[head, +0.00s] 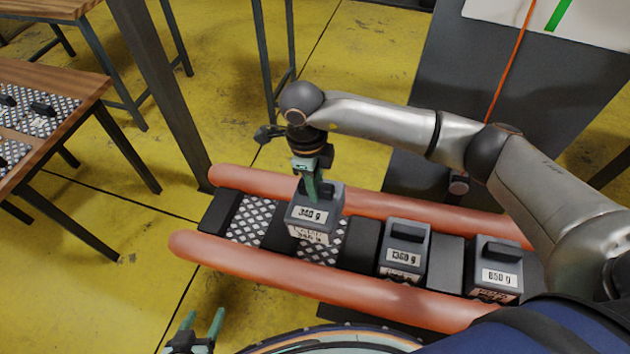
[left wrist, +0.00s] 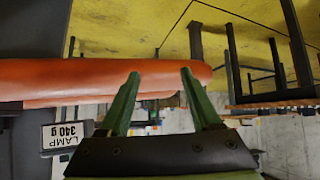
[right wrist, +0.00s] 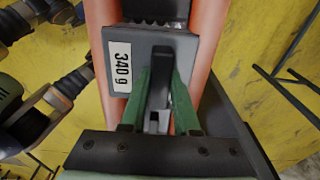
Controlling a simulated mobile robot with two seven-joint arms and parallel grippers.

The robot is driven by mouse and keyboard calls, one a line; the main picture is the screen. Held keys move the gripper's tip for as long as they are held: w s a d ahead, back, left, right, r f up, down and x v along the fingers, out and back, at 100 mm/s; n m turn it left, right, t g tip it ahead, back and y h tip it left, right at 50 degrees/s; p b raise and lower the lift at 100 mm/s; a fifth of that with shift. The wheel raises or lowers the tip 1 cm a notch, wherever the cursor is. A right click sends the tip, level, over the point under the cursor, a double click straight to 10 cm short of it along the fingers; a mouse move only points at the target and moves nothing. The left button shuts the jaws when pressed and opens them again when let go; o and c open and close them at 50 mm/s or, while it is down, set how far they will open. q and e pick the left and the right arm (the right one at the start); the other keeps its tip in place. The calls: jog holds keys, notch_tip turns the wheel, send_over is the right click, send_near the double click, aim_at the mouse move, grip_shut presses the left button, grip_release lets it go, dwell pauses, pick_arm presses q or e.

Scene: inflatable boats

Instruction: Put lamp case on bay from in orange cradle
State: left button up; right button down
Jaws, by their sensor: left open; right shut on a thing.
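The grey lamp case (head: 328,212), labelled 340 g, is between the two red-orange tubes of the orange cradle (head: 262,273), over a checkered bay (head: 322,254). I cannot tell whether it rests there or hangs slightly above. My right gripper (head: 312,188) is shut on its top handle; the handle (right wrist: 160,75) shows between the fingers in the right wrist view. In the left wrist view the lamp case (left wrist: 62,150) appears upside down beside a tube. My left gripper (head: 205,325) is open and empty in front of the cradle.
A bare checkered bay (head: 250,219) lies left of the case. A 1360 g case (head: 405,245) and an 850 g case (head: 497,265) sit to its right in the cradle. A wooden table (head: 60,150) with checkered pads and dark handles stands at far left, beside a dark post (head: 160,90).

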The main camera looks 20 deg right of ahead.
aim_at(319, 205)
notch_tip(319, 205, down, 2)
jog(key=shift+d+f+b, duration=0.1)
jog(key=shift+b, duration=0.4)
jog(key=shift+s+d+f+b, duration=0.1)
jog(key=shift+f+b, duration=0.6)
jog(key=shift+f, duration=0.4)
jog(key=shift+d+f+b, duration=0.1)
jog(key=shift+f+b, duration=0.55)
jog(key=shift+f, duration=0.25)
jog(key=shift+s+f+b, duration=0.1)
jog(key=shift+f+b, duration=0.35)
jog(key=shift+f, duration=0.1)
jog(key=shift+d+f+b, duration=0.1)
jog(key=shift+f+b, duration=0.55)
jog(key=shift+f, duration=0.15)
jog(key=shift+f+b, duration=0.3)
jog(key=shift+f, duration=0.05)
pick_arm(q)
jog(key=shift+m+h, duration=0.4)
jog(key=w+d+f, duration=0.2)
jog(key=d+f, duration=0.1)
jog(key=shift+w+d+f, duration=0.1)
jog(key=shift+d+f, duration=0.15)
jog(key=shift+d, duration=0.05)
pick_arm(e)
jog(key=shift+s+f, duration=0.1)
jog(key=shift+f, duration=0.05)
